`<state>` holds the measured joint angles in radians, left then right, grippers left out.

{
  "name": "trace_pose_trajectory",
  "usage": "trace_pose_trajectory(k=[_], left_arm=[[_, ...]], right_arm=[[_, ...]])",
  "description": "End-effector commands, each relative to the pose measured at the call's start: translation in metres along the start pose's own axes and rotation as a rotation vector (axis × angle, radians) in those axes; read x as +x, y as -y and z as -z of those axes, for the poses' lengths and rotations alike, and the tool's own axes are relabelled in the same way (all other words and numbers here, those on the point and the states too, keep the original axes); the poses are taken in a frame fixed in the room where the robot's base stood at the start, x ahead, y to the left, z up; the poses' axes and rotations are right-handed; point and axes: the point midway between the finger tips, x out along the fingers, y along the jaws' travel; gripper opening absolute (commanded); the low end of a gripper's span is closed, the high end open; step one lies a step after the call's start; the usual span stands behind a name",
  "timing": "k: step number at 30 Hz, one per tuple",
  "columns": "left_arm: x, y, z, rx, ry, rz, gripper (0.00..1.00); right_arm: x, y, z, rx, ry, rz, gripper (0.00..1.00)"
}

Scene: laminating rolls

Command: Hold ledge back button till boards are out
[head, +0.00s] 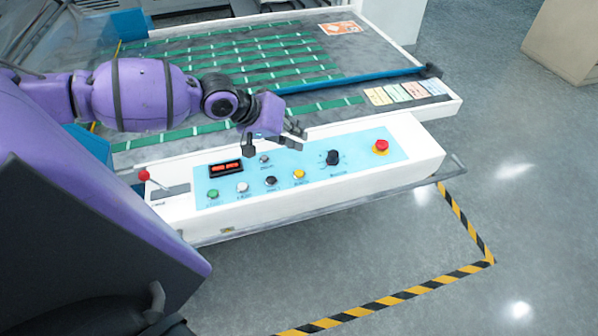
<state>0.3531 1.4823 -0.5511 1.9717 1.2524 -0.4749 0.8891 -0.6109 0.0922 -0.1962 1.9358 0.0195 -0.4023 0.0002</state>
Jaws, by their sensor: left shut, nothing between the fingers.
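The control panel (315,182) is a light blue plate on a white console. It carries green (212,194), white (242,187), black (271,181) and yellow (299,174) buttons in a row, with another dark button (264,159) above them. Their labels are too small to read, so I cannot tell which one is the ledge back button. My left gripper (274,138) hovers over the panel's back edge, near the upper dark button, shut and empty. I see no contact with any button. No separate boards are distinguishable on the bed with green strips (245,75). My right gripper is out of view.
The panel also has a red digital display (225,169), a black dial (333,157) and a red mushroom button (380,147). A red-knobbed lever (144,175) stands at the left. A rail (330,205) runs along the console front. Black-yellow tape (400,296) marks otherwise clear floor.

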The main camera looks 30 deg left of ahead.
Motion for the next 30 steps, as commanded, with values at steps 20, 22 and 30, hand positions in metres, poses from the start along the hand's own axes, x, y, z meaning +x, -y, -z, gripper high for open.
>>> trace_pose_trajectory(k=[20,22,30], left_arm=[[0.009,0.011,0.001,-0.022,-0.010,0.003,0.00],[0.016,0.016,-0.005,-0.022,-0.009,0.003,0.00],[0.043,0.035,-0.025,-0.021,-0.009,0.002,0.00]], right_arm=[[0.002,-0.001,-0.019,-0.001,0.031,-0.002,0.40],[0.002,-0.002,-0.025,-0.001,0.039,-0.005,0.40],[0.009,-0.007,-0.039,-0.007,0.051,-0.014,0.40]])
